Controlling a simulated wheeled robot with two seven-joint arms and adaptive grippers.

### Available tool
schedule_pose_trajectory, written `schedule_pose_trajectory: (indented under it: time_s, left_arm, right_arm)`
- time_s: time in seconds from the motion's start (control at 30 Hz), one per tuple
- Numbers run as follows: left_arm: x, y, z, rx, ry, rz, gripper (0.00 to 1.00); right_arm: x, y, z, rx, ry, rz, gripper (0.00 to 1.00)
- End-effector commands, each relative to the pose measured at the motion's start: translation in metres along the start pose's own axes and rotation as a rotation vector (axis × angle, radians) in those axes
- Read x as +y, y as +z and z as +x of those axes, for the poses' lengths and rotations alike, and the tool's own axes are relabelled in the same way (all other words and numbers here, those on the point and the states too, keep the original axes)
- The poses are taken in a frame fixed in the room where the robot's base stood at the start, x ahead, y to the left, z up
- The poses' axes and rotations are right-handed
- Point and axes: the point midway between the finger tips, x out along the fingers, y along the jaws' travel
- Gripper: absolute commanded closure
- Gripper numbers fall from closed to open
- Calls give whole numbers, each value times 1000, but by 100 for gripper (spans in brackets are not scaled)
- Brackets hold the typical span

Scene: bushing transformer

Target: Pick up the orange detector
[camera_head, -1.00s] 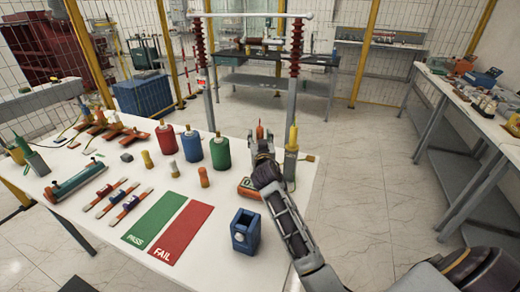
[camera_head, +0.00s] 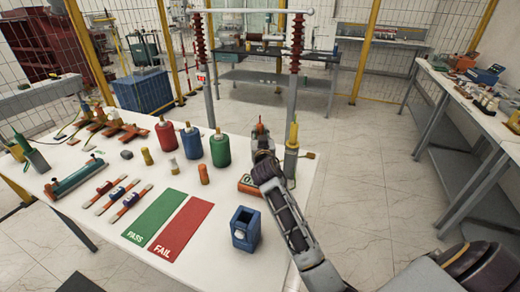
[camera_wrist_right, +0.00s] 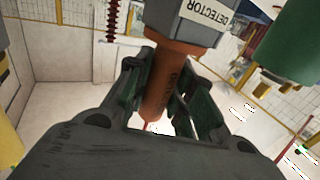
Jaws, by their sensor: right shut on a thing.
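In the right wrist view, the detector (camera_wrist_right: 166,82) has an orange shaft and a grey part labelled DETECTOR. The right gripper (camera_wrist_right: 160,95) is shut on the orange shaft, one finger on each side. In the head view, the gripper hides the detector's lower part, so I cannot tell whether it still touches anything below. My left gripper is not in view.
An orange box (camera_head: 249,184) and a blue holder (camera_head: 245,229) are nearer. PASS (camera_head: 155,217) and FAIL (camera_head: 184,229) mats lie front left.

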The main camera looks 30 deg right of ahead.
Motion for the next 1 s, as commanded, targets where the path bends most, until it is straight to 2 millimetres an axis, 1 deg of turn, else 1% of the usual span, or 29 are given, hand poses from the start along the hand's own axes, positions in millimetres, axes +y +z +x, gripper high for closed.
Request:
schedule_pose_trajectory:
  time_s: [0.2,0.37,0.57,0.67,0.77,0.87,1.0]
  left_arm:
    - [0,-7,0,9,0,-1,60]
    - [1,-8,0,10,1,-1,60]
    - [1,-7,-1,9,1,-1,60]
    - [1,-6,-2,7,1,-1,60]
    - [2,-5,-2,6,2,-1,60]
    - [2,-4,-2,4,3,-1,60]
    - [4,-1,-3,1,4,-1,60]
  right_arm:
    - [0,-1,0,1,0,0,100]
    - [0,-4,0,2,0,1,100]
    - [0,-18,0,5,0,2,100]
    - [0,-30,0,5,-1,2,100]
    - [0,-46,0,6,0,3,100]
    - [0,-65,0,6,-1,4,100]
    - [0,-94,0,7,0,4,100]
